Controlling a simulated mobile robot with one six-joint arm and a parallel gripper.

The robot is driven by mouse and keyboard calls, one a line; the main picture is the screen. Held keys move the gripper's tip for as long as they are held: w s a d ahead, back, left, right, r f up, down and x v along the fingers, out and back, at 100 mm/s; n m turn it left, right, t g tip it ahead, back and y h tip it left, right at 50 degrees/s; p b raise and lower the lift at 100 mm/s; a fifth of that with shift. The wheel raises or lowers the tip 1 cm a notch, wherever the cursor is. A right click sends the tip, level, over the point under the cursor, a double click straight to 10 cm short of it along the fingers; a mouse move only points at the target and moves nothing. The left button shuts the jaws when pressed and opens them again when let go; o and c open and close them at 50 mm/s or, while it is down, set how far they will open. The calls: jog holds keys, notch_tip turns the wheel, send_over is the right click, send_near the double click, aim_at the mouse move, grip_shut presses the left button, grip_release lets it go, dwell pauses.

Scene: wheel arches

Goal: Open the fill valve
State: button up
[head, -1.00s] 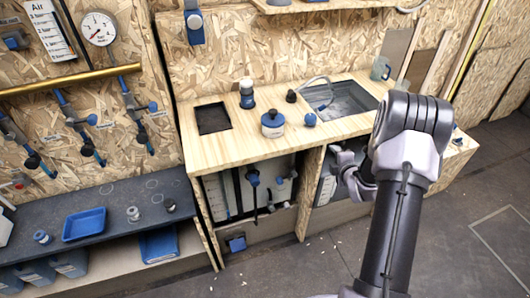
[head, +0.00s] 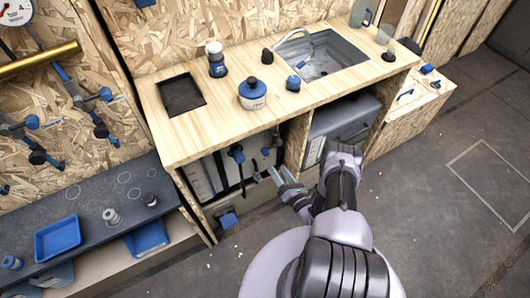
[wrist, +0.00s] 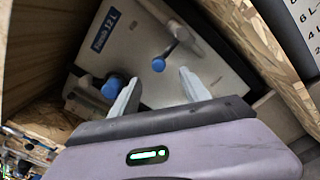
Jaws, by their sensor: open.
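A pale tank (wrist: 150,30) stands in the open left bay under the counter, with a blue "12 L" label at its upper left in the wrist view. Two blue-ended valve fittings are on it; I cannot tell which is the fill valve. One has a dark arm ending in a blue knob (wrist: 159,64). The other is a thicker dark fitting with a blue end (wrist: 112,88), beside my left finger. My gripper (wrist: 160,90) is open and empty, its fingers pointing at the tank. In the head view my gripper (head: 276,176) is at the bay's front, right of a blue-topped fitting (head: 237,154).
The wooden counter (head: 205,125) overhangs the bay, and a wooden divider (head: 294,142) stands to its right. A dark grey box (head: 340,120) fills the right bay. A low dark shelf (head: 95,220) with a blue tray (head: 58,239) is at left. Floor at right is clear.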

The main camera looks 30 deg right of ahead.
aim_at(268, 154)
jog(key=w+b, duration=0.2)
jog(key=w, duration=0.8)
jog(key=shift+a+b, duration=0.15)
jog(key=shift+b, duration=0.2)
jog(key=shift+w, duration=0.1)
grip_shut()
jog(key=shift+w+r, duration=0.1)
jog(key=shift+r, duration=0.05)
dwell(0.4)
